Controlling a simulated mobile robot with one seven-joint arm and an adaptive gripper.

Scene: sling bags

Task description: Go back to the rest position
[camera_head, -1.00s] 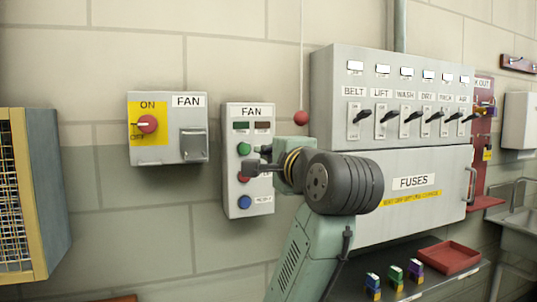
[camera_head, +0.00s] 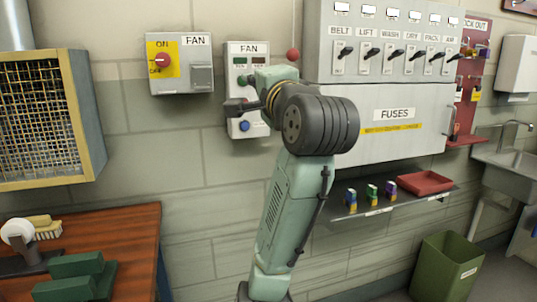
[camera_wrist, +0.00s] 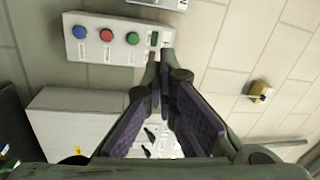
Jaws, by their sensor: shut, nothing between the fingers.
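My gripper (camera_wrist: 160,62) is shut and empty in the wrist view, its two dark fingers meeting at the tips. The tips show against the right end of the fan button panel (camera_wrist: 103,39); I cannot tell the gap. The panel has blue, red and green buttons. In the head view the same panel (camera_head: 248,48) hangs on the wall, partly covered by my arm. My arm (camera_head: 295,205) rises from the lower middle and bends left at a dark wrist joint. The fingers are hard to make out in this view.
A fan isolator box (camera_head: 180,77) is left of the panel, the switch cabinet (camera_head: 348,95) to its right. A shelf (camera_head: 345,208) bears fuses and a red tray (camera_head: 425,182). A wooden bench (camera_head: 135,240), green bin (camera_head: 446,268) and sink (camera_head: 510,166) stand around.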

